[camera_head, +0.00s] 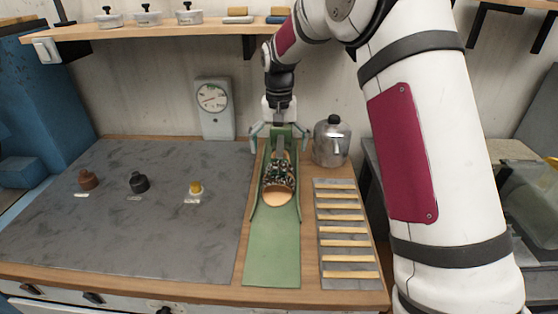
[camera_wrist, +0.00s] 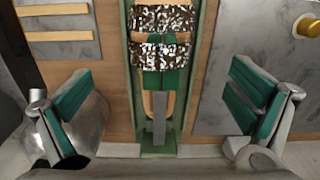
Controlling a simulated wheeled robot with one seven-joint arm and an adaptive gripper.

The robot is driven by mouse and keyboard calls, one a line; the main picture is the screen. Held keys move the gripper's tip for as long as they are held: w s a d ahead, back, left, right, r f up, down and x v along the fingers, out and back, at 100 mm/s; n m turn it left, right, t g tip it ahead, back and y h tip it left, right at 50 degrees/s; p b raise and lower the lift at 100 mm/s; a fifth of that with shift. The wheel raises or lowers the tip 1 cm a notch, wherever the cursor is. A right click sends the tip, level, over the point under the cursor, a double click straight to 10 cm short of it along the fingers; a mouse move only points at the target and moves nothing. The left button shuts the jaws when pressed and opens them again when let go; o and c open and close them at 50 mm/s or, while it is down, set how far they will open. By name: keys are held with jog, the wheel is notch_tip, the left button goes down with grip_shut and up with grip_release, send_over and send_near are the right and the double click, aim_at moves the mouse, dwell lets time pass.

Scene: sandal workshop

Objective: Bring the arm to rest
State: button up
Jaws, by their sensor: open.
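My gripper (camera_head: 279,133) is open, pointing down over the far end of a green holder (camera_head: 271,261) on the bench. In the wrist view my gripper (camera_wrist: 160,105) has its green-padded fingers spread wide on either side of the holder, with nothing held between them. A sandal with a speckled dark strap (camera_head: 279,175) and a tan sole (camera_head: 277,196) lies in the holder. The strap also shows in the wrist view (camera_wrist: 163,20), with a grey upright piece (camera_wrist: 159,128) nearer the gripper. My arm comes down from the upper right of the head view.
A metal pot (camera_head: 331,144) stands close right of my gripper, and a dial gauge (camera_head: 214,108) stands behind left. A slatted rack (camera_head: 345,233) lies right of the holder. Brown, black and yellow knobs sit on the grey mat (camera_head: 130,235). A shelf (camera_head: 160,31) hangs above.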

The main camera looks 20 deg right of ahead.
jog(key=shift+r, duration=0.6)
jog(key=shift+s+r, duration=0.2)
jog(key=shift+r, duration=0.1)
jog(key=s+d+r+n+t, duration=0.1)
jog(key=s+r+n+t, duration=0.1)
jog(key=s+r, duration=1.25)
jog(key=s+f+n+t, duration=0.1)
jog(key=s+f+t, duration=0.1)
jog(key=s, duration=2)
jog(key=shift+d+f+t, duration=0.3)
jog(key=shift+f+t, duration=0.1)
jog(key=shift+f, duration=0.15)
